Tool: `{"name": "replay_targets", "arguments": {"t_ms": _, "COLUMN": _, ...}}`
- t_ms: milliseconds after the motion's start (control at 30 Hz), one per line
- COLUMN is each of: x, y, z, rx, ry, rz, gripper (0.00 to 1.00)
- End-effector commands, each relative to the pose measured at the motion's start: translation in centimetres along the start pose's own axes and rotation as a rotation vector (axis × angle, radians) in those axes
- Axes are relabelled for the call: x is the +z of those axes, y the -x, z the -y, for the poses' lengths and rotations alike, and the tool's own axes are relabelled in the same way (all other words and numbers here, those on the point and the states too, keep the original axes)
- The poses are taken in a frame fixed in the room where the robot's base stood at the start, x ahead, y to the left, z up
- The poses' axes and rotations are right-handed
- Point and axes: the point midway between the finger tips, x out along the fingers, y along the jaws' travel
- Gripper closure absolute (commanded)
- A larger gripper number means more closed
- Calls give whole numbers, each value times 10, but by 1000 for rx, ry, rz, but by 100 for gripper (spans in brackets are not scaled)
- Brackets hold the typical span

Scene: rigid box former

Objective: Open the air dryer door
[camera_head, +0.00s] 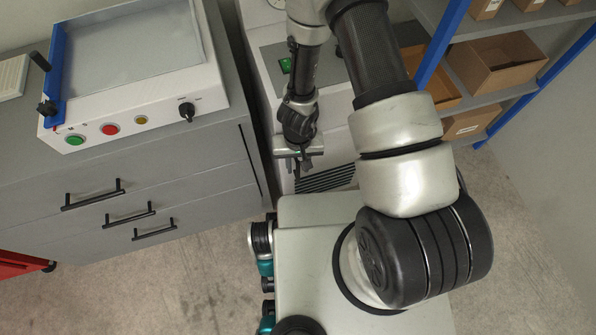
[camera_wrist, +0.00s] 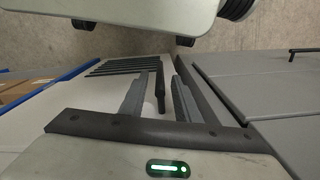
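The air dryer (camera_head: 262,50) is the white cabinet in the middle of the head view, with a green-lit panel on top. Its pale front door (camera_head: 338,148) has dark vent slots low down. The door also shows in the wrist view (camera_wrist: 96,92) and looks shut. A dark bar handle (camera_wrist: 160,92) stands out from it. My gripper (camera_head: 300,168) is at the door's left side, largely covering the handle in the head view. In the wrist view my gripper (camera_wrist: 158,82) is open, one finger on each side of the handle. I cannot tell whether either finger touches it.
A grey drawer cabinet (camera_head: 200,165) with black handles stands close on the left, bearing a white machine (camera_head: 150,100) with coloured buttons. A blue-framed shelf (camera_head: 500,50) with cardboard boxes stands on the right. Bare floor (camera_head: 150,285) lies in front of the drawers.

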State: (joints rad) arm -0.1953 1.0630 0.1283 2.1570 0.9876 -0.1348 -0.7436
Motion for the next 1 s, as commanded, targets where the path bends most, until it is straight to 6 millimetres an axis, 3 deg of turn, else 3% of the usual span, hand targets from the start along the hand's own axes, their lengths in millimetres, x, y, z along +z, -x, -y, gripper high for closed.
{"name": "replay_targets", "arguments": {"t_ms": 33, "x": 1, "y": -11, "z": 0, "rx": -1, "ry": -3, "rz": 3, "gripper": 71}}
{"name": "replay_targets", "arguments": {"t_ms": 200, "x": 0, "y": -27, "z": 0, "rx": -1, "ry": -1, "rz": 1, "gripper": 71}}
{"name": "replay_targets", "arguments": {"t_ms": 567, "x": 0, "y": -31, "z": 0, "rx": 0, "ry": 0, "rz": 0, "gripper": 71}}
{"name": "replay_targets", "arguments": {"t_ms": 767, "x": 0, "y": -30, "z": 0, "rx": 0, "ry": 0, "rz": 0, "gripper": 100}}
{"name": "replay_targets", "arguments": {"t_ms": 1000, "x": 0, "y": -30, "z": 0, "rx": 0, "ry": 0, "rz": 0, "gripper": 100}}
